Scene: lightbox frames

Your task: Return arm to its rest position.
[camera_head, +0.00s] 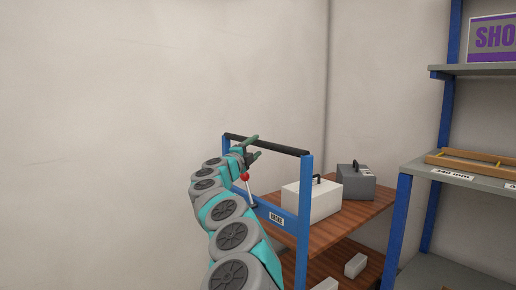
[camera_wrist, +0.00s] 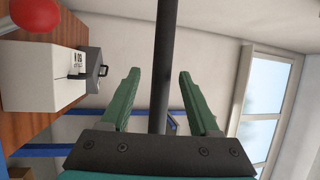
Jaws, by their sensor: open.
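My arm reaches forward in the head view, and my gripper (camera_head: 254,147) is at the black-topped bar (camera_head: 290,149) of a blue frame. In the wrist view my gripper (camera_wrist: 153,97) shows two green fingers spread apart. The black bar (camera_wrist: 166,60) runs between the fingers there; I cannot tell whether it touches either one. A red ball knob (camera_head: 244,177) on a lever stands just below my gripper. The knob also shows at the top left of the wrist view (camera_wrist: 30,14).
A white box (camera_head: 312,203) and a grey box (camera_head: 356,182) with black handles stand on the wooden shelf (camera_head: 325,233) behind the blue frame. A grey shelf unit (camera_head: 470,180) with blue posts stands at the right. The space left of my arm is clear up to the wall.

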